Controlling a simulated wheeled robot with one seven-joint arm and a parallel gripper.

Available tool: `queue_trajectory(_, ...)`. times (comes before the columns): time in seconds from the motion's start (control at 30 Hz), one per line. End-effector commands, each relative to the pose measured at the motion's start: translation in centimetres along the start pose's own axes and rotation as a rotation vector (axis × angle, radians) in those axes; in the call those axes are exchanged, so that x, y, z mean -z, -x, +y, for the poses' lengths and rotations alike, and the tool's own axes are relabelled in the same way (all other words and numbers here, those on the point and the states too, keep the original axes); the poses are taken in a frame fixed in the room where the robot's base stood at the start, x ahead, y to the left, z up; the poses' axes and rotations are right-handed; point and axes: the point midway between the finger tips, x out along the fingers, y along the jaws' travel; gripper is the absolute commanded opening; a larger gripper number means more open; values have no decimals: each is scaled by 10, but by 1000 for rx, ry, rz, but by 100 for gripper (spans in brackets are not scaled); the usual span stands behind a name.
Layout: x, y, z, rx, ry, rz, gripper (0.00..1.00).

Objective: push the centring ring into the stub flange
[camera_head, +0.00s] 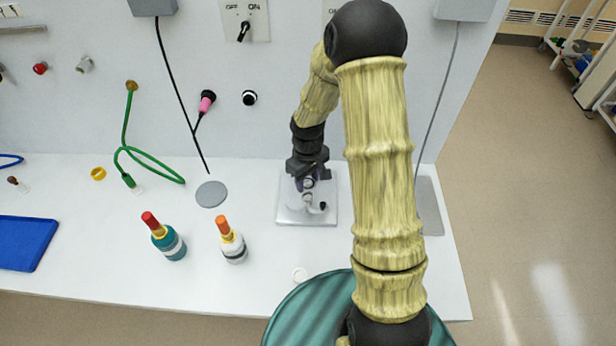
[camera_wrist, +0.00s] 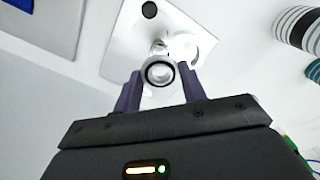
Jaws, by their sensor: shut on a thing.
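My gripper (camera_head: 308,178) is over the silver base plate (camera_head: 290,216) on the white bench. In the wrist view my gripper (camera_wrist: 160,80) is shut on the centring ring (camera_wrist: 148,74), a small metal ring with a black band, held between the two dark fingertips. Just past it in that view is a pale metal fitting (camera_wrist: 158,47) on the plate, which looks like the stub flange. The ring overlaps it in the picture; I cannot tell whether they touch. In the head view my fingers partly hide the ring and the fitting.
A black knob (camera_head: 322,206) is on the plate, and a white round part (camera_wrist: 184,46) lies beside the fitting. A grey disc (camera_head: 211,194), a teal bottle (camera_head: 170,243) and a white bottle (camera_head: 234,246) stand to the left. A grey pad (camera_head: 429,205) is at the right.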

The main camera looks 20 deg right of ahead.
Motion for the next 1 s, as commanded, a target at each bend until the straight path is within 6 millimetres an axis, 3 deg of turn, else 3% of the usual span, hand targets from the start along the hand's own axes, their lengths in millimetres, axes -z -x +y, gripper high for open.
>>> queue_trajectory(0.4, 0, -33, 0, 0, 0, 0, 14)
queue_trajectory(1.0, 0, -36, 0, 0, 0, 0, 14)
